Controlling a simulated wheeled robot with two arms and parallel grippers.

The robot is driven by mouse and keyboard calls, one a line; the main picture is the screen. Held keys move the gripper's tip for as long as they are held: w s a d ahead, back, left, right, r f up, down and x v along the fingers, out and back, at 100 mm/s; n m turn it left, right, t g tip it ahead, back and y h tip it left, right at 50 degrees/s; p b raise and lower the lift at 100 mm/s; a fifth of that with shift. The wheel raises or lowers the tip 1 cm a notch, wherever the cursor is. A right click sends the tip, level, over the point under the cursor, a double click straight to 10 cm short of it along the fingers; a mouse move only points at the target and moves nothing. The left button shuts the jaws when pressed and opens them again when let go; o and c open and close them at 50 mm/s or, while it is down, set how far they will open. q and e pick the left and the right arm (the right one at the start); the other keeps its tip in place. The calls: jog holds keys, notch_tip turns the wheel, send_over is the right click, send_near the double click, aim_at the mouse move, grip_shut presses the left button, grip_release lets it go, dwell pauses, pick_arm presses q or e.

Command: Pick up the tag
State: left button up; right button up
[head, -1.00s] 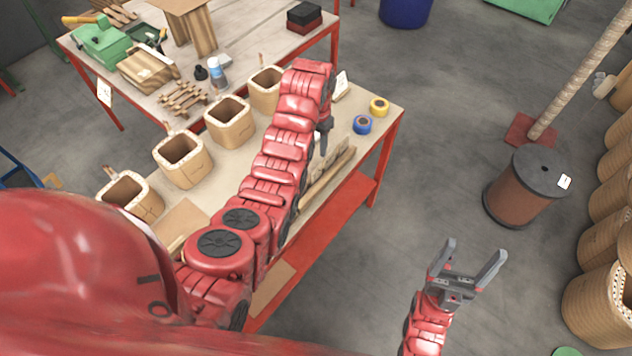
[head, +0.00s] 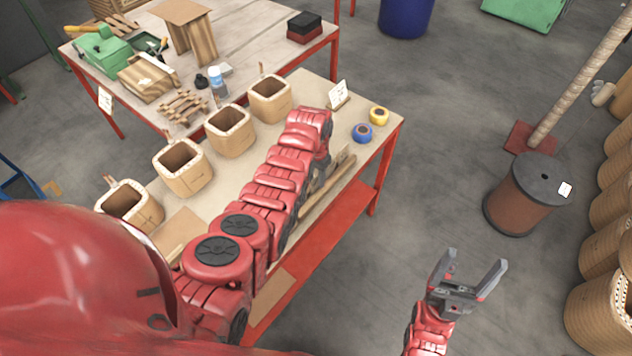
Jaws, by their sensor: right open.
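A white tag (head: 338,93) with dark marks stands upright in a small wooden holder at the far right of the near table (head: 312,92). Another white tag (head: 105,100) hangs at the left corner of the back table, and a white label (head: 565,190) sits on the dark spool. My left arm reaches over the near table, and its wrist end is just below and left of the standing tag, apart from it in the picture. The left gripper's fingers are hidden under the wrist. My right gripper (head: 468,272) is open and empty above the floor.
Several wooden coil forms (head: 183,167) line the near table's back side. A blue tape roll (head: 362,133) and a yellow tape roll (head: 379,115) lie near the right edge. Wooden strips (head: 330,175) lie along the front. The spool (head: 525,195) stands on open floor.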

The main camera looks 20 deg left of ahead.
pick_arm(q)
jog(key=shift+s+f, duration=0.1)
jog(key=shift+f, duration=0.1)
jog(key=shift+c, duration=0.2)
grip_shut()
jog(key=shift+r+b, duration=0.3)
jog(key=shift+r, duration=0.05)
